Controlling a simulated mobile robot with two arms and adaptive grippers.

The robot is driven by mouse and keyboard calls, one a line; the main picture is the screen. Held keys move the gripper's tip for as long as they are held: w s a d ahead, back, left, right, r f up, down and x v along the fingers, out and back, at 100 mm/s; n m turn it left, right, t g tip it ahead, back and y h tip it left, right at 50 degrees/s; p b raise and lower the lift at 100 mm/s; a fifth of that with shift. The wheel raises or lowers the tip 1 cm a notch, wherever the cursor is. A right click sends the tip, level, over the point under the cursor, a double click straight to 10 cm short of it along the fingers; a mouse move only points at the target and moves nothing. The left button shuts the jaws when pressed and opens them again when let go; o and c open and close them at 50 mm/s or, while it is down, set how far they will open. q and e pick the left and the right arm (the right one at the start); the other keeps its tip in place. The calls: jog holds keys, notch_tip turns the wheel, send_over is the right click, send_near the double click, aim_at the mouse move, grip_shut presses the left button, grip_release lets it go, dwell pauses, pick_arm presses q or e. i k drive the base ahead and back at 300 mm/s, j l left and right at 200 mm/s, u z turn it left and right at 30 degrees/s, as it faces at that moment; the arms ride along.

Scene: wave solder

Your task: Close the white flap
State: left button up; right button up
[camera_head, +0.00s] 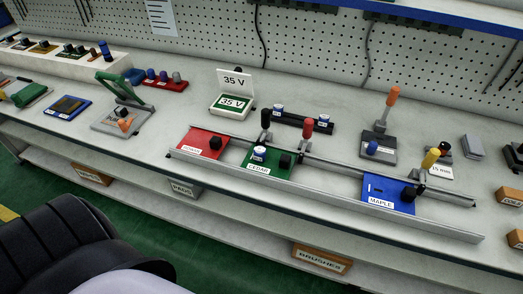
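A white flap (236,80) marked "35 V" stands raised at the back of a small white and green box (217,113) on the workbench, left of the picture's middle. The flap leans slightly and is apart from the box's top, where a second "35 V" label shows. A small dark knob shows just behind the flap's right edge. Neither of my grippers is in view, and nothing touches the flap.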

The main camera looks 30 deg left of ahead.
aim_at(235, 82)
jog(key=u, duration=1.25)
